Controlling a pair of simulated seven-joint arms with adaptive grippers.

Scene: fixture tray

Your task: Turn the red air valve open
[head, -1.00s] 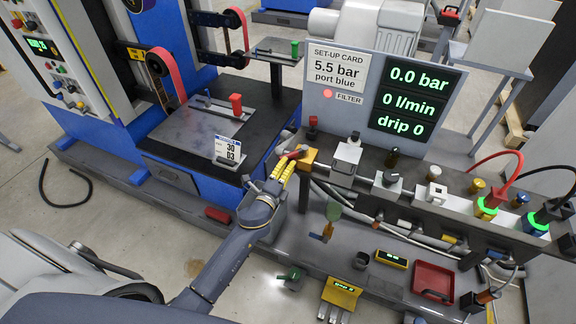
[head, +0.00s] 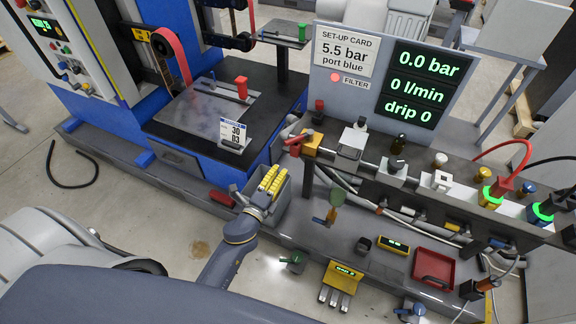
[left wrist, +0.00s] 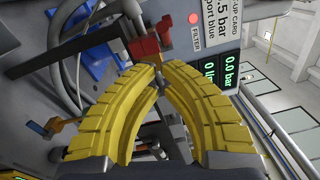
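The red air valve handle (head: 298,143) sits at the left end of the manifold rail, on an orange-yellow block (head: 312,145). It sticks up and to the left of the block. In the left wrist view a red handle (left wrist: 145,47) shows just beyond the fingertips. My left gripper (head: 274,171) has ribbed yellow fingers and is below and left of the handle, apart from it. In the left wrist view its fingertips (left wrist: 158,68) come together with nothing clearly held. My right gripper is not in view.
The display panel (head: 421,85) reads 0.0 bar, 0 l/min, drip 0. The set-up card (head: 345,50) says 5.5 bar, port blue. A grey bin (head: 284,196) is close beside my left gripper. A red tray (head: 433,268) lies on the lower shelf.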

